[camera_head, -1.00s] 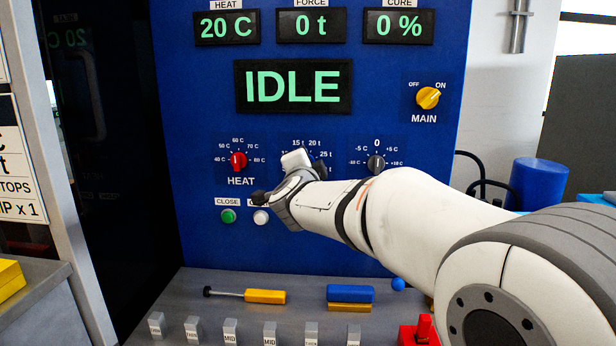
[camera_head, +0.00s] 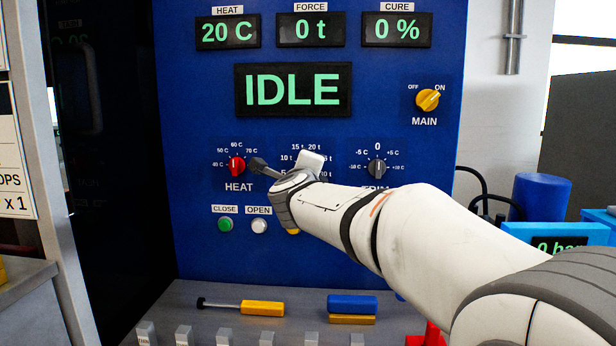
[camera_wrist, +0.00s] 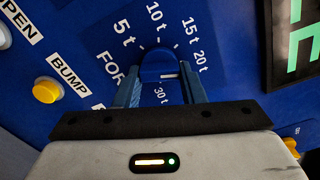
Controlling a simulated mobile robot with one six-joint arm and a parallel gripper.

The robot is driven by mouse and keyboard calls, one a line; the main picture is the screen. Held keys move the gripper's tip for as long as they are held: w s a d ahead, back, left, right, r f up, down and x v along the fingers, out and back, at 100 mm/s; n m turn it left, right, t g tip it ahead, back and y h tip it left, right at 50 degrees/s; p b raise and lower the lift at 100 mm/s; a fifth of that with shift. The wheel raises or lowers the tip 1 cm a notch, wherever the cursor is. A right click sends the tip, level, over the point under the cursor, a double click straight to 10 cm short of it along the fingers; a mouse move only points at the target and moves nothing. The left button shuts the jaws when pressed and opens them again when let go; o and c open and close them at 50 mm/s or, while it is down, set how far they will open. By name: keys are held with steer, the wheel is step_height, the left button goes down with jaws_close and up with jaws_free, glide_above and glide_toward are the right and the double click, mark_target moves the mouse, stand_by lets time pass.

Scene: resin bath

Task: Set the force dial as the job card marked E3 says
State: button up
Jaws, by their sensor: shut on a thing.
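The force dial (camera_wrist: 160,64) is a blue knob on the blue panel in the wrist view, with marks from 5 t to 30 t around it. My gripper (camera_wrist: 161,80) is shut on the knob, one blue finger on each side. I cannot tell exactly which mark the knob points to. In the head view my wrist hides the dial; some of its marks (camera_head: 306,147) show above. The force display (camera_head: 305,30) reads 0 t. A card (camera_head: 14,160) is cut off at the left edge; its E3 mark and force value do not show.
The red heat dial (camera_head: 237,166) and trim dial (camera_head: 377,168) flank my wrist. The green close button (camera_head: 225,224) and white open button (camera_head: 259,226) sit below left. In the wrist view, a yellow bump button (camera_wrist: 47,90) is beside my gripper. Tools lie on the ledge (camera_head: 190,300).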

steer(key=shift+m, duration=0.3)
steer(key=o, duration=1)
steer(key=shift+s, duration=0.1)
steer(key=s, duration=0.7)
steer(key=shift+s+a+p, duration=0.1)
steer(key=shift+s+p, duration=0.2)
steer(key=shift+s, duration=0.05)
